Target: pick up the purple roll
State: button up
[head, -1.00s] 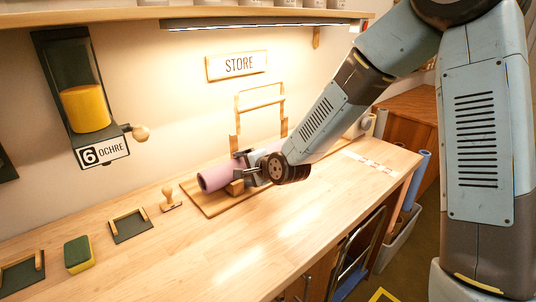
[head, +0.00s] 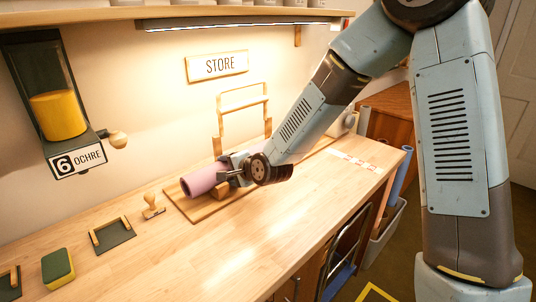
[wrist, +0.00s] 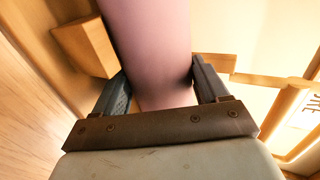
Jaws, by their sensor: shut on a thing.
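The purple roll (head: 200,183) lies at a slant on a wooden stand at the back of the table, its open end facing front left. My gripper (head: 236,170) is at the roll's right part in the head view. In the wrist view the roll (wrist: 150,45) runs between the two fingers of my gripper (wrist: 160,85), which are shut on it. A wooden block (wrist: 86,46) of the stand shows beside the roll there. Whether the roll is clear of the stand I cannot tell.
A wooden frame (head: 243,102) stands behind the roll, under the STORE sign (head: 217,66). A stamp (head: 152,205), a dark tray (head: 113,235) and a sponge (head: 58,268) lie to the left. The ochre dispenser (head: 55,110) hangs on the wall. The table's front middle is clear.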

jog(key=shift+s+f, duration=0.1)
jog(key=shift+s, duration=0.05)
jog(key=shift+c, duration=0.6)
